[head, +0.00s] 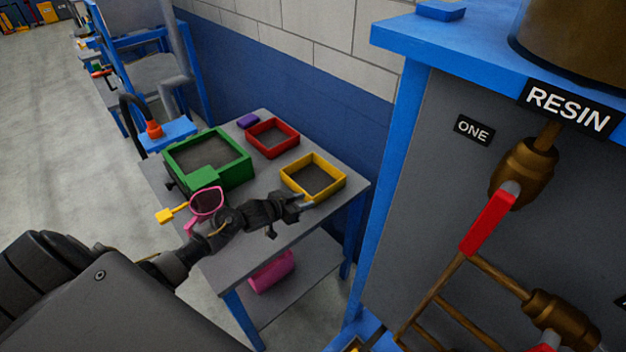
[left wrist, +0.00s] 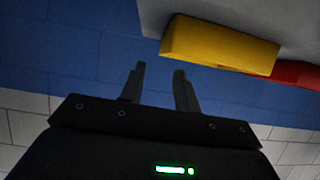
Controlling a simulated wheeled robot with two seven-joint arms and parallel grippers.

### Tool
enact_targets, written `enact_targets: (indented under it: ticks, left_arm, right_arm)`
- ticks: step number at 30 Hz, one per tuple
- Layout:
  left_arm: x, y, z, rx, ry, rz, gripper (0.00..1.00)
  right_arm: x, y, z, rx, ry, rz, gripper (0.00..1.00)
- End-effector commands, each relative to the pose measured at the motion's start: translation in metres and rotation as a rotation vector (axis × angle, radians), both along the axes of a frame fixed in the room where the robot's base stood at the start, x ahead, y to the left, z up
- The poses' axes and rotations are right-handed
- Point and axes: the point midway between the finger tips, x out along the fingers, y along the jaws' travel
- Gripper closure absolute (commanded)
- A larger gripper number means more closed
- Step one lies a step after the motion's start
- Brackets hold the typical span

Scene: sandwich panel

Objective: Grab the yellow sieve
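The yellow sieve (head: 332,189) is a square yellow frame with a dark mesh, lying flat at the right end of the grey table (head: 262,243). My left gripper (head: 303,199) is at the sieve's near edge in the head view. In the left wrist view, the fingers (left wrist: 158,69) are spread with nothing between them. There, the yellow sieve (left wrist: 215,46) shows above and to the right of the fingertips, apart from them. My right gripper is in neither view.
A red sieve (head: 272,151) lies behind, and a larger green frame (head: 245,176) stands to the left. A pink tool with a yellow end (head: 165,215) is near my left arm. A purple block (head: 247,120) sits at the back. A dark resin cabinet (head: 425,190) stands to the right.

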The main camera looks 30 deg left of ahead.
Motion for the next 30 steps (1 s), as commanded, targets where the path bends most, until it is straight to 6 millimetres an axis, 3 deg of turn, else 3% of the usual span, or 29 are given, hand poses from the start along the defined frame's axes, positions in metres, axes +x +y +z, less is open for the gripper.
enact_targets:
  ticks: [7, 18, 26, 30]
  left_arm:
    - [0.011, 0.006, 0.007, -0.024, -0.025, -0.014, 0.68]
    - [0.051, -0.007, -0.015, -0.022, -0.024, -0.013, 0.68]
    - [0.059, -0.01, -0.013, -0.021, -0.022, -0.012, 0.68]
    - [0.066, -0.011, -0.02, -0.021, -0.024, -0.013, 0.68]
  right_arm:
    - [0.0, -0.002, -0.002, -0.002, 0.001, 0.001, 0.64]
    - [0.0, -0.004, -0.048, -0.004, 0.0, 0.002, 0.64]
    - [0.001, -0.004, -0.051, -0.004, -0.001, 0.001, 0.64]
    - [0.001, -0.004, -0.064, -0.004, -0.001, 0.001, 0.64]
